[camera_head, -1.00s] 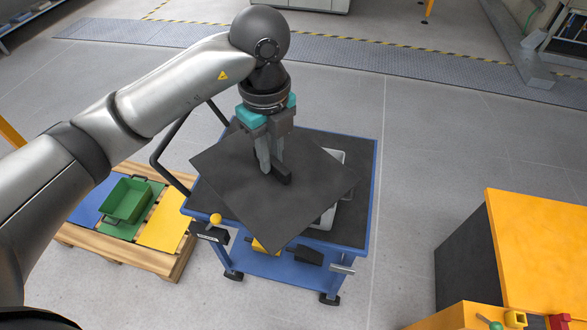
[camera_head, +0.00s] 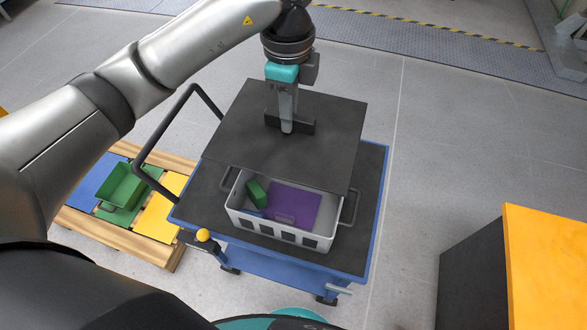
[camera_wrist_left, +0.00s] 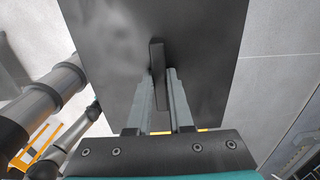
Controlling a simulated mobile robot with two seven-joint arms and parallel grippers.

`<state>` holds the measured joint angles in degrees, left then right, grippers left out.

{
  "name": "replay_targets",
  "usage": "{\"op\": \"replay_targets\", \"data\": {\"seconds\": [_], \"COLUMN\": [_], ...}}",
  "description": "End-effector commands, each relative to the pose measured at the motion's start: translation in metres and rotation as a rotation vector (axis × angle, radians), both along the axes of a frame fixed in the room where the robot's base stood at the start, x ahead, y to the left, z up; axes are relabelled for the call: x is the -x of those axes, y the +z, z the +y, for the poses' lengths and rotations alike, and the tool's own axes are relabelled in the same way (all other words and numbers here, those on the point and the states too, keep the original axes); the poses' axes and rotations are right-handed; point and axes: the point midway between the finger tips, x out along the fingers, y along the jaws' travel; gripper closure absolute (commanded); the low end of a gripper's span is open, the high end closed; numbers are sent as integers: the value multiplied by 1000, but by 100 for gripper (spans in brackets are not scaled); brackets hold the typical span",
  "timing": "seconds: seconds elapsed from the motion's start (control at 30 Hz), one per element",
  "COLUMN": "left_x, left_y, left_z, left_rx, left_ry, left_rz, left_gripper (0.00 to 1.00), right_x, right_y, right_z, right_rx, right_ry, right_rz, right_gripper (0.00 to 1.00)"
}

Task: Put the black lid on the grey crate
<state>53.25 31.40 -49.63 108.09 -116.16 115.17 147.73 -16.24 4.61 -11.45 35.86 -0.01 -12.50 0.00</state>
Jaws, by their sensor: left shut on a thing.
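The black lid (camera_head: 240,145) is a flat dark plate with a bar handle (camera_head: 302,127) on top. My left gripper (camera_head: 287,128) is shut on the handle and holds the lid above the cart. In the left wrist view the fingers (camera_wrist_left: 163,90) stand on both sides of the handle (camera_wrist_left: 157,65). The grey crate (camera_head: 275,236) stands on the cart's dark top, with its near part open to view. Inside are a green block (camera_head: 256,192) and a purple piece (camera_head: 295,205). The lid hides the crate's far side. My right gripper is not in view.
The blue cart (camera_head: 378,190) has a black push handle (camera_head: 165,125) at its left. A pallet with a green bin (camera_head: 120,187) and coloured panels lies to the left. An orange-topped cabinet (camera_head: 550,260) stands at right, with free floor between.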

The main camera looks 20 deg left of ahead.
Motion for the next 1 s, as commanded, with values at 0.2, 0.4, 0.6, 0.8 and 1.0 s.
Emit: {"op": "replay_targets", "data": {"seconds": [0.2,0.4,0.6,0.8,1.0], "left_x": [3,2,1,1,1], "left_y": [-60,-109,-142,-160,-188], "left_z": [0,1,0,0,0], "left_rx": [1,-2,0,-1,0], "left_ry": [1,1,0,0,0], "left_rz": [10,6,3,3,2], "left_gripper": [100,100,100,100,100], "right_x": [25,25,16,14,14], "right_y": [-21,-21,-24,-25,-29], "right_z": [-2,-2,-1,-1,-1], "right_rx": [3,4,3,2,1], "right_ry": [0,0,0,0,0], "right_rz": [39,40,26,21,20], "right_gripper": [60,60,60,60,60]}}
